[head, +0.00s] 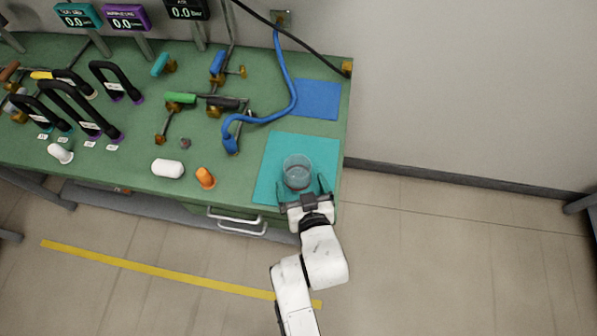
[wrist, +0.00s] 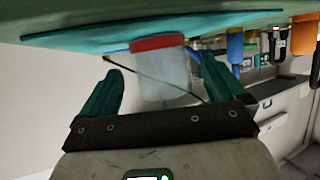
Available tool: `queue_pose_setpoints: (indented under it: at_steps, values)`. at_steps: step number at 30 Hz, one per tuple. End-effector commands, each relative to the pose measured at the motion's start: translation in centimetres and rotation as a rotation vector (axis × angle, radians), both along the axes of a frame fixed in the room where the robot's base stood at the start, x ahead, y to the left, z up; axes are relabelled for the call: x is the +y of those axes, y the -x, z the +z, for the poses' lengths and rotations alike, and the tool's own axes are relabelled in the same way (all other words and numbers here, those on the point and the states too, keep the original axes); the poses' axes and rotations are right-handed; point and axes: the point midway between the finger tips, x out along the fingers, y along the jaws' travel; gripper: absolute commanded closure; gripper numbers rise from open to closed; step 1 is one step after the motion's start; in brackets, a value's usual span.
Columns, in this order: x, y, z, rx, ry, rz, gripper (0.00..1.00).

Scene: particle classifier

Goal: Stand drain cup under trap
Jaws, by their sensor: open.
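A clear cup (head: 297,170) stands on the teal mat (head: 268,185) at the bench's right front. My gripper (head: 304,188) is at the cup's near side, with its two fingers spread toward it. In the wrist view the bench shows upside down along the top. There the cup (wrist: 162,75) looks translucent with a red band at its mat end, and it appears between the open teal fingers (wrist: 160,68). A gap shows on each side of it, so the fingers are not closed on it. I cannot tell which bench fitting is the trap.
A blue hose (head: 290,75) curls over the bench left of a blue mat (head: 318,100). Valves and pipe fittings (head: 212,100) stand further left. An orange piece (head: 205,178) and a white capsule (head: 168,168) lie near the front edge. The floor right of the bench is clear.

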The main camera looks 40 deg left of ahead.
Motion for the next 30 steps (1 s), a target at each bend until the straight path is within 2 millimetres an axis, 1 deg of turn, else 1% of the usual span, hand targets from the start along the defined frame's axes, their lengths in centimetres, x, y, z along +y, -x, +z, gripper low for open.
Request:
queue_pose_setpoints:
  at_steps: [4, 10, 15, 21, 23, 30]
  values:
    - [1.3, -1.0, -0.3, -0.001, 0.001, 0.0, 0.03]
    - [3.0, -2.4, -1.3, -0.001, 0.001, 0.0, 0.03]
    - [3.6, -2.8, -1.6, -0.001, -0.001, -0.001, 0.03]
    - [3.7, -2.8, -1.7, 0.0, 0.0, -0.001, 0.03]
    - [3.7, -2.8, -1.7, 0.0, 0.0, -0.001, 0.07]
    - [3.6, -2.8, -1.7, 0.0, 0.0, -0.001, 0.3]
